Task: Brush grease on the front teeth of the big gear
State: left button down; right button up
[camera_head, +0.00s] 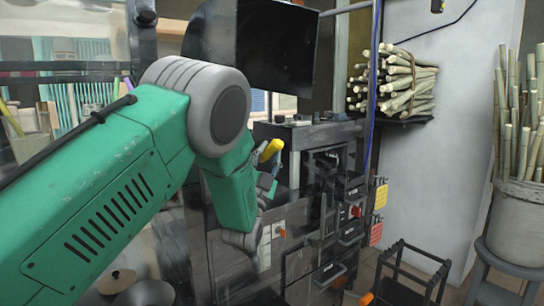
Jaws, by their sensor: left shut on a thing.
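My left arm reaches in from the left and covers much of the view. My left gripper (267,172) is partly hidden behind my own forearm, in front of the press. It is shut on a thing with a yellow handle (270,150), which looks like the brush. Its bristles cannot be made out. The dark metal press (310,135) stands just right of and behind the gripper. I cannot make out the big gear or its teeth; the gripper and arm cover part of the machine. My right gripper is not in view.
A bundle of cane (408,85) lies on a wall shelf to the right of the press. A grey bucket of upright canes (520,215) stands on a stool (510,262) at far right. A black frame stand (412,270) is on the floor. A dark screen (277,48) hangs above.

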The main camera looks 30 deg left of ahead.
pick_arm(q)
jog(key=w+a+b, duration=0.1)
jog(key=w+a, duration=0.1)
jog(key=a, duration=0.4)
jog(key=shift+w+f, duration=0.2)
jog(key=shift+w, duration=0.05)
jog(key=shift+w+a+b, duration=0.3)
jog(key=shift+w+a, duration=0.05)
jog(key=shift+a, duration=0.55)
dwell(0.5)
jog(key=shift+w, duration=0.1)
jog(key=shift+w+d+b, duration=1.1)
jog(key=shift+w+d, duration=0.05)
jog(key=shift+w, duration=1.6)
jog(key=s+a+p, duration=0.1)
jog(key=s+a, duration=0.1)
jog(key=s, duration=0.3)
jog(key=shift+s+a+r, duration=0.15)
jog(key=shift+s+r, duration=0.1)
jog(key=shift+s, duration=0.1)
dwell(0.8)
